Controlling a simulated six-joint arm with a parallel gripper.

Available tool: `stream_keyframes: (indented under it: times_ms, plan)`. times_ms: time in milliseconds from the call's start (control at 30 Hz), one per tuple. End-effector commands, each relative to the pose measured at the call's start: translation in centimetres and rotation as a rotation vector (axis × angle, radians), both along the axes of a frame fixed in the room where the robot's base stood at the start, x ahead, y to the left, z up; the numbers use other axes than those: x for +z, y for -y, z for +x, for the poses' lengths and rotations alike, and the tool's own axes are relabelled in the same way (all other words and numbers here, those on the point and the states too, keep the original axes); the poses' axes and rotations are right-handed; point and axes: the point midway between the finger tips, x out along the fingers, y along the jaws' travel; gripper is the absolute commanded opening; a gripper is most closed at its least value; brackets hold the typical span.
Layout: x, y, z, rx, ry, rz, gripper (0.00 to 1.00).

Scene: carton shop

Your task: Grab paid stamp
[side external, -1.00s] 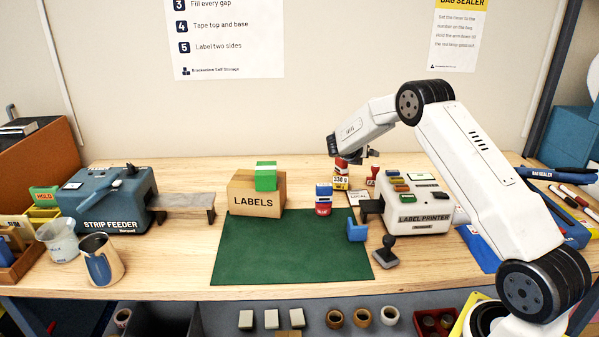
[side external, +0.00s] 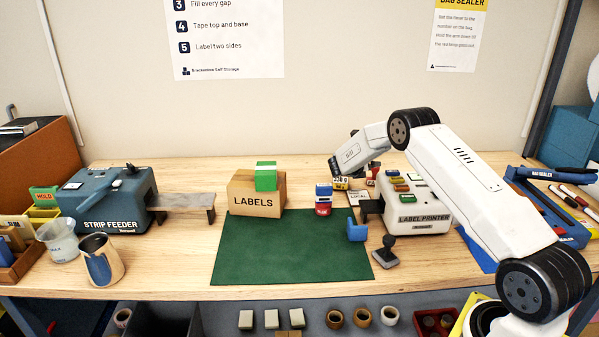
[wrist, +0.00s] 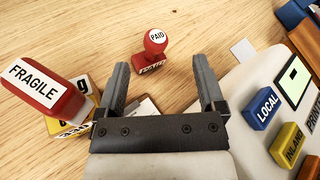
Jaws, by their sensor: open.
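The paid stamp (wrist: 153,68) is red with a round white PAID label on its knob. It stands on the wooden table in the wrist view, just beyond my fingertips and between their lines. My gripper (wrist: 161,62) is open and empty, one finger to each side of the stamp's line, not touching it. In the side external view my gripper is mostly hidden at the back, behind the label printer area, and I cannot make out the paid stamp clearly there.
The label printer (side external: 420,205) with LOCAL (wrist: 263,108) and other coloured blocks is close on the right. Table beyond the stamp is mostly clear.

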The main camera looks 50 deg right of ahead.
Motion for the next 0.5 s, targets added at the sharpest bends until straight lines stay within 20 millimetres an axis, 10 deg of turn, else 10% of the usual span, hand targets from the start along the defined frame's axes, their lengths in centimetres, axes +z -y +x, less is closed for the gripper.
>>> stream_keyframes:
  times_ms: [500]
  plan:
    - [-2.6, 1.6, 0.0, 0.0, 0.001, 0.0, 0.88]
